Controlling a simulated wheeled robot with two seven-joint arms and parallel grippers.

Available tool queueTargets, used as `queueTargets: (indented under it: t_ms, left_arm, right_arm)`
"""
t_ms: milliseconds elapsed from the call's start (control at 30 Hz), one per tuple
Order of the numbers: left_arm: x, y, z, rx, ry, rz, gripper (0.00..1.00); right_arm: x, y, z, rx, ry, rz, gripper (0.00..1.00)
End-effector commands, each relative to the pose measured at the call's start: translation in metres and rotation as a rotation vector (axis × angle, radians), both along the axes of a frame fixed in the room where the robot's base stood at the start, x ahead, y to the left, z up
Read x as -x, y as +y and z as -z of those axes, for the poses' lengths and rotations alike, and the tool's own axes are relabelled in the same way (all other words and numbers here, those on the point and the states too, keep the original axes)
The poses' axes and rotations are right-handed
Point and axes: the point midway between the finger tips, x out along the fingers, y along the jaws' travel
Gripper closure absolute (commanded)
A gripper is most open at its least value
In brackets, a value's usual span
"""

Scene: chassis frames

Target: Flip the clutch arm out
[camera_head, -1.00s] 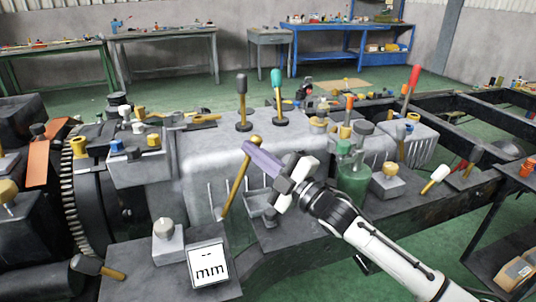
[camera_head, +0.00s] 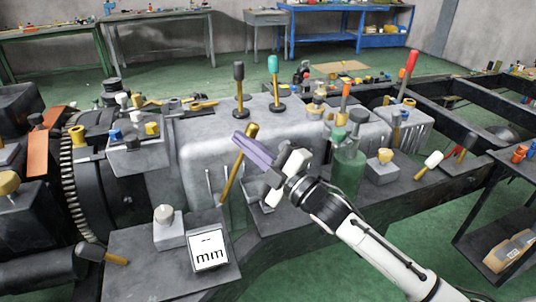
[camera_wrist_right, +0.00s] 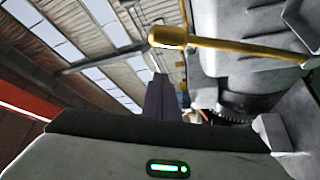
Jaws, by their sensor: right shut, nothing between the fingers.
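The clutch arm appears to be the yellow lever (camera_head: 232,178) with a rounded knob, leaning up and to the right at the front of the grey gearbox housing (camera_head: 205,150). In the right wrist view the yellow lever (camera_wrist_right: 240,46) runs across the top, its knob towards the left. My right gripper (camera_head: 240,138) is shut and empty. Its purple fingers cross the lever just below the knob. In the wrist view the fingers (camera_wrist_right: 158,85) point up beneath the knob. I cannot tell whether they touch it. My left gripper is not in view.
A black-knobbed lever (camera_head: 239,85) and a teal-knobbed lever (camera_head: 275,80) stand upright on the housing. A green bottle (camera_head: 348,170) stands close to my right wrist.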

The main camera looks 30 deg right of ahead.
Motion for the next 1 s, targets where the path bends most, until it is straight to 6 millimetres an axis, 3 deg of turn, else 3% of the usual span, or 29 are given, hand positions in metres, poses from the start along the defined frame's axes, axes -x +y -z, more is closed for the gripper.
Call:
queueTargets:
  t_ms: [200,400,1000]
  left_arm:
    - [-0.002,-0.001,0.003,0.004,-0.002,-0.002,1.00]
    - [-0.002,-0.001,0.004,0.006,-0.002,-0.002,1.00]
    - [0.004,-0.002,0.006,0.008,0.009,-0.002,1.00]
  right_arm:
    - [0.044,-0.014,0.013,0.000,0.001,-0.004,1.00]
    - [0.066,-0.021,0.016,-0.001,-0.002,-0.005,1.00]
    - [0.072,-0.023,0.016,-0.001,-0.005,-0.007,1.00]
